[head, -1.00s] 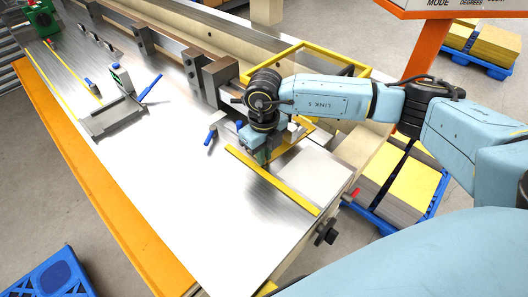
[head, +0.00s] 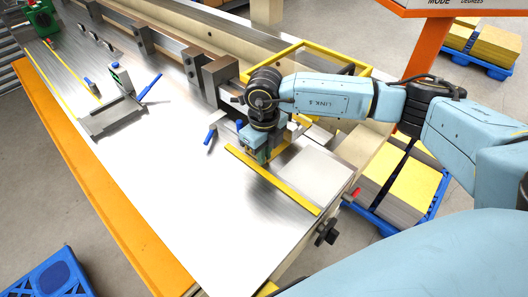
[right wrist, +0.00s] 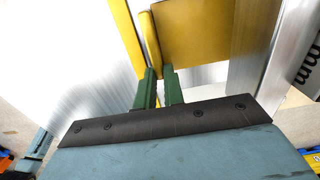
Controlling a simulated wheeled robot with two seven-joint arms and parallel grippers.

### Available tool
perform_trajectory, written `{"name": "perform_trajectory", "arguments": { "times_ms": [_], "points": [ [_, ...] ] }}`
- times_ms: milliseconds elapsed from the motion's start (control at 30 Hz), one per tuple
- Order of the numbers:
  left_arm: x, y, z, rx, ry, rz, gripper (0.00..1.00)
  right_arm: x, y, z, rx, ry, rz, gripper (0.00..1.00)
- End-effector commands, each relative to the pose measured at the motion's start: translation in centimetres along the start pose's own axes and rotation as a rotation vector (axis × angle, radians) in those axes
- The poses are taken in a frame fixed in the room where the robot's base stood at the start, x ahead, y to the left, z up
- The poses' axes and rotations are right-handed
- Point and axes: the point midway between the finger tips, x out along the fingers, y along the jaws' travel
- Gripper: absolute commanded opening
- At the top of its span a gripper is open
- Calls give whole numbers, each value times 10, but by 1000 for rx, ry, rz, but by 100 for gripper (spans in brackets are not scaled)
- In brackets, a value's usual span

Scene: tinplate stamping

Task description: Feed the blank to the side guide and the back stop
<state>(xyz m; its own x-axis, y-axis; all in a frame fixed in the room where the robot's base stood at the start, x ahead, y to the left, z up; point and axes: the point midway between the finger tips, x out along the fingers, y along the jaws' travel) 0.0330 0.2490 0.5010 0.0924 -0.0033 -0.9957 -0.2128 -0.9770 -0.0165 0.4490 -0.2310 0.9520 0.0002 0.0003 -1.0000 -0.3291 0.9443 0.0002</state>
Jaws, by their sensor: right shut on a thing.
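My right gripper (head: 260,155) is low over the metal table, beside a yellow strip (head: 290,194) that lies diagonally on it. Its green fingers (right wrist: 160,88) show in the right wrist view, shut on the near edge of a yellow plate (right wrist: 198,35), which looks like the blank. In the head view the arm mostly hides this plate. The yellow strip also shows in the right wrist view (right wrist: 126,38), just left of the plate; whether they touch is unclear. A bracket with a blue lever (head: 112,112) stands farther left on the table. My left gripper is out of sight.
A yellow frame (head: 300,52) and a rail with dark blocks (head: 217,80) run behind the gripper. A plain grey square (head: 312,175) lies right of the strip. An orange edge (head: 100,185) bounds the table's front. Yellow stacks (head: 400,185) stand at right.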

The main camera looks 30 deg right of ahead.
Motion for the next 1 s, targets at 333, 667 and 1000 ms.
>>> {"name": "perform_trajectory", "arguments": {
  "times_ms": [333,667,1000],
  "points": [
    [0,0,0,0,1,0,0,0,0,0,0,0,0,0],
    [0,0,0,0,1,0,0,0,5,0,0,0,0,0],
    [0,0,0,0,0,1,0,0,6,0,0,0,0,0]
  ]
}}
